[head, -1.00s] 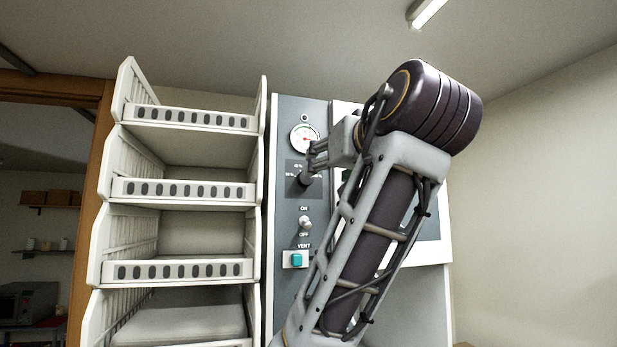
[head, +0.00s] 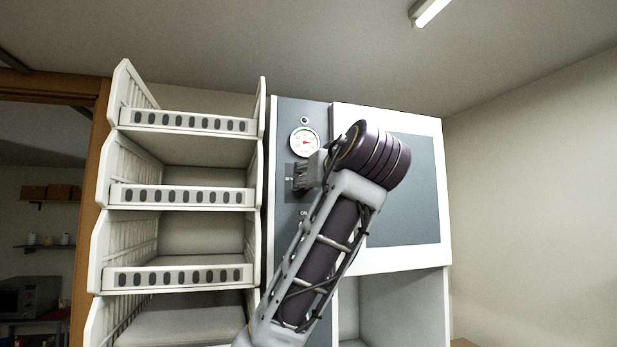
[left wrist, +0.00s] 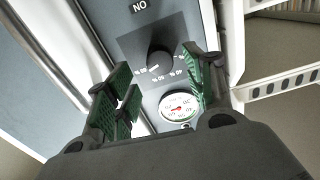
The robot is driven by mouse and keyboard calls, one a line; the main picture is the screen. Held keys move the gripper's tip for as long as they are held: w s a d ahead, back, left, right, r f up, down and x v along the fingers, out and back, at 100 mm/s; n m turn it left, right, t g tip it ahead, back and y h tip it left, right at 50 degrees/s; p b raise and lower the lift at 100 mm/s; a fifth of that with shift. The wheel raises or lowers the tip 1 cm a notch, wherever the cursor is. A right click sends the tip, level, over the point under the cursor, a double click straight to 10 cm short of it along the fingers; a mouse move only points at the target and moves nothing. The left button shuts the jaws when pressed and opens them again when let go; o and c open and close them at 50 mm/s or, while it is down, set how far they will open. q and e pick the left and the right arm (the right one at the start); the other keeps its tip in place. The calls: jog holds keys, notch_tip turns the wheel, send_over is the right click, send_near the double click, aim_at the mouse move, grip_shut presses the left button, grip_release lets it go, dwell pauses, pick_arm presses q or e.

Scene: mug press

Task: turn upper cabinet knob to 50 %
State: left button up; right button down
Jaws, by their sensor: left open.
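The black round knob (left wrist: 160,62) sits on a dark square plate with percent marks on the grey cabinet panel, in the left wrist view. The marks appear upside down and its exact setting is too small to read. My left gripper (left wrist: 156,76) is open, its green-padded fingers to either side of the knob, apart from it in the picture; exact depth is unclear. My right gripper is not in view.
A round gauge (head: 304,142) sits just above the knob and also shows in the left wrist view (left wrist: 179,107). A white rack (head: 180,196) of several shelves stands close on the left. The cabinet's grey-windowed door (head: 418,200) is on the right.

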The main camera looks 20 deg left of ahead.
pick_arm(q)
jog(key=shift+p+x, duration=0.55)
jog(key=shift+x, duration=1.45)
jog(key=c, duration=1)
